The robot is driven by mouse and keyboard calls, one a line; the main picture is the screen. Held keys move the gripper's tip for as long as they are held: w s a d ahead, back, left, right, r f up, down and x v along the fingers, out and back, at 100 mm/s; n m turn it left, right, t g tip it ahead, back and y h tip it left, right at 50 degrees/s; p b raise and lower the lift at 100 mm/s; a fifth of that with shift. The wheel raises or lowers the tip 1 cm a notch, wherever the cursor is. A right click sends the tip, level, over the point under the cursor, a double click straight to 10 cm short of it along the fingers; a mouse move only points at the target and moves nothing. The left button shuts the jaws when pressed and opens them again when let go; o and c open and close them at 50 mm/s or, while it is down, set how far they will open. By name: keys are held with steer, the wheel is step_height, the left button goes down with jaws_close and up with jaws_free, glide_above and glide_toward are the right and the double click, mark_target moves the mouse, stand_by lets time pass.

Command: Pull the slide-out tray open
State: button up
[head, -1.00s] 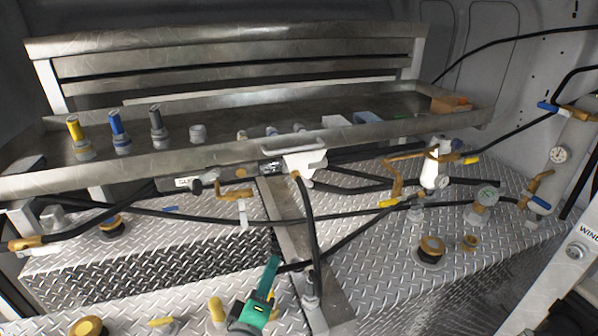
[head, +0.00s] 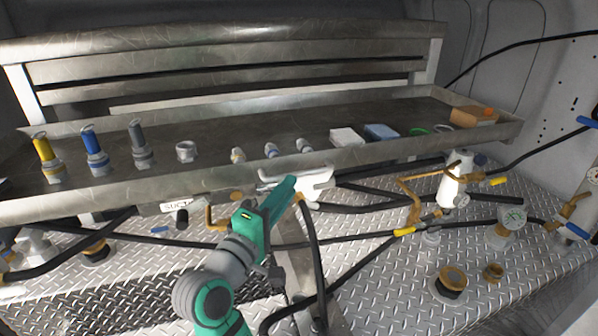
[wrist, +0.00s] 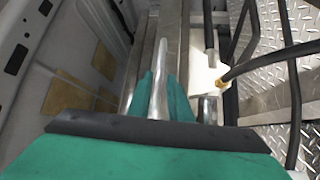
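The slide-out tray (head: 400,150) is a long, shallow metal tray under a slatted metal back, with fittings standing in it. A white bracket (head: 312,186) sits at the middle of its front edge; a pale part beside the fingers in the wrist view (wrist: 203,75) looks like it. My green gripper (head: 283,194) reaches up to the tray front, overlapping the bracket's left part in the head view. In the wrist view, the green fingers (wrist: 160,95) lie either side of a narrow silver strip. I cannot tell whether they touch or grip it.
Black hoses (head: 313,250) hang below the bracket and cross the tread-plate boxes (head: 375,270). Yellow, blue and grey nozzles (head: 92,150) stand in the tray's left part.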

mark_target(300, 176)
steer(key=x, duration=0.5)
steer(key=shift+w+d, duration=0.1)
steer(key=shift+d, duration=0.15)
steer(key=shift+x, duration=0.8)
steer(key=shift+a, duration=0.15)
jaws_close()
